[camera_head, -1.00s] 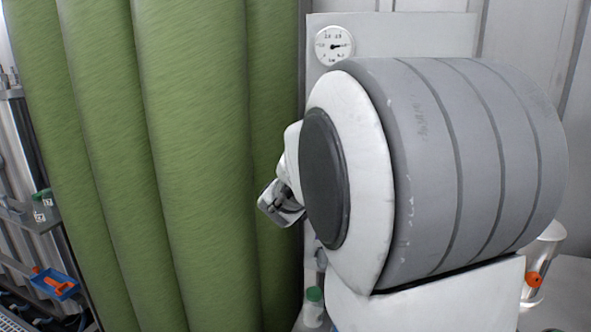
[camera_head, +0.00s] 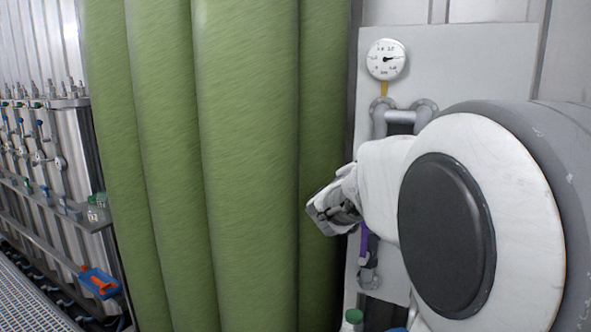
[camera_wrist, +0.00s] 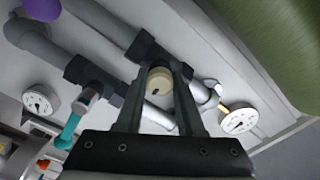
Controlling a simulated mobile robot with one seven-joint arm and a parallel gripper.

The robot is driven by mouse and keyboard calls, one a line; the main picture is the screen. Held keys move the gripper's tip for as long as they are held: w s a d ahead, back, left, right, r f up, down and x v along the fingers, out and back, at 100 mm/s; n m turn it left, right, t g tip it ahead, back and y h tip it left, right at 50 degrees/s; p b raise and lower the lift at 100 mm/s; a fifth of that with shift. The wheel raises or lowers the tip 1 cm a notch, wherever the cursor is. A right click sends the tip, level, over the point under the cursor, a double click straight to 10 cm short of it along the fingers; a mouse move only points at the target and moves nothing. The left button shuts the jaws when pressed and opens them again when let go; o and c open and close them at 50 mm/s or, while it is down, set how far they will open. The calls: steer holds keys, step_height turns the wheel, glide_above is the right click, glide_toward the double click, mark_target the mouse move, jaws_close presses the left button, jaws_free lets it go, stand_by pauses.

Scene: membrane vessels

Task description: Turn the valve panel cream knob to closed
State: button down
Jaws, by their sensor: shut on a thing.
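The cream knob (camera_wrist: 159,82) is a round, pale knob on the valve panel (camera_wrist: 200,35), seen in the wrist view. My gripper (camera_wrist: 160,72) is shut on it, with one dark finger on each side. In the head view the valve panel (camera_head: 450,50) stands at the right, and my arm covers much of it. The knob is hidden there, and the jaws are mostly hidden behind my wrist (camera_head: 335,205). I cannot tell the knob's exact angle.
Round gauges (camera_wrist: 40,101) sit on the panel, one also at its top in the head view (camera_head: 387,59). Grey pipes (camera_wrist: 50,48), a teal handle (camera_wrist: 70,130) and a purple part (camera_wrist: 41,8) are near my gripper. Green vertical columns (camera_head: 245,160) stand close on the left.

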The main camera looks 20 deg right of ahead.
steer(key=c, duration=0.5)
jaws_free()
steer(key=shift+a, duration=0.1)
steer(key=p+v, duration=0.3)
steer(key=v, duration=1.4)
steer(key=shift+s+a, duration=0.1)
steer(key=shift+s, duration=0.05)
